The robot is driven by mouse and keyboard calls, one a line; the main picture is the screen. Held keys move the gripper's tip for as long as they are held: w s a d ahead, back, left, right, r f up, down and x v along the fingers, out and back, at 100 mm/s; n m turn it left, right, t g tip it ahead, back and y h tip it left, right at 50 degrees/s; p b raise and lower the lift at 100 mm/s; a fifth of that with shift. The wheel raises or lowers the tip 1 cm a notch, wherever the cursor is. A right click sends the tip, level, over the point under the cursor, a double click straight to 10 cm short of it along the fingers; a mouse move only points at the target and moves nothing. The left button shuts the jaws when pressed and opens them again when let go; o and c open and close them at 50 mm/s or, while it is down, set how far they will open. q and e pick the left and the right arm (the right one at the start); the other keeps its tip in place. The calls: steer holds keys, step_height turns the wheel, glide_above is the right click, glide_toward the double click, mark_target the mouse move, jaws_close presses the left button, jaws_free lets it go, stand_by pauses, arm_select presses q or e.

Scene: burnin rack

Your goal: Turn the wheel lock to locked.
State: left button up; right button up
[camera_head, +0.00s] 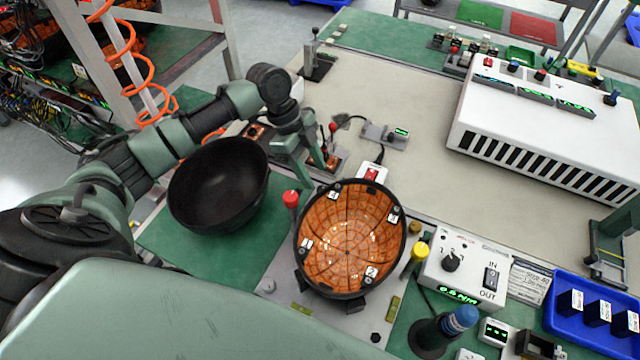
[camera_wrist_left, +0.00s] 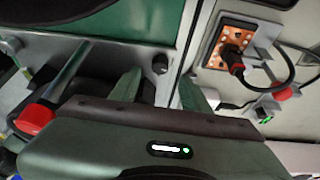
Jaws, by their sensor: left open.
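No part is plainly marked as the wheel lock, so I cannot tell which one it is. My left gripper (camera_head: 312,182) is open and empty, reaching down behind the orange-lined bowl fixture (camera_head: 348,240). A red-topped post (camera_head: 291,200) stands close to its left. In the left wrist view, the open fingers (camera_wrist_left: 158,82) point toward a small black knob (camera_wrist_left: 160,63) by the edge of a green mat. The knob appears between the fingertips, with no visible contact. A red-ended lever (camera_wrist_left: 36,119) lies at the left there. My right gripper is not in view.
A black bowl (camera_head: 220,185) sits left of the fixture, close to my left arm. A small orange board (camera_wrist_left: 236,42) with a cabled plug is right of the gripper. A control box (camera_head: 465,265) and blue tray (camera_head: 565,325) stand right. The mid-bench is mostly clear.

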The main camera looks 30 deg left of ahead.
mark_target(320, 188)
arm_select(q)
steer(key=x, duration=0.4)
steer(key=shift+d+p, duration=0.1)
steer(key=shift+p, duration=0.2)
steer(key=shift+d+f, duration=0.15)
steer(key=shift+f, duration=0.35)
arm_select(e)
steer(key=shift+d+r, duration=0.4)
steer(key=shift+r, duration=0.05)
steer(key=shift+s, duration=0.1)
arm_select(q)
jaws_close()
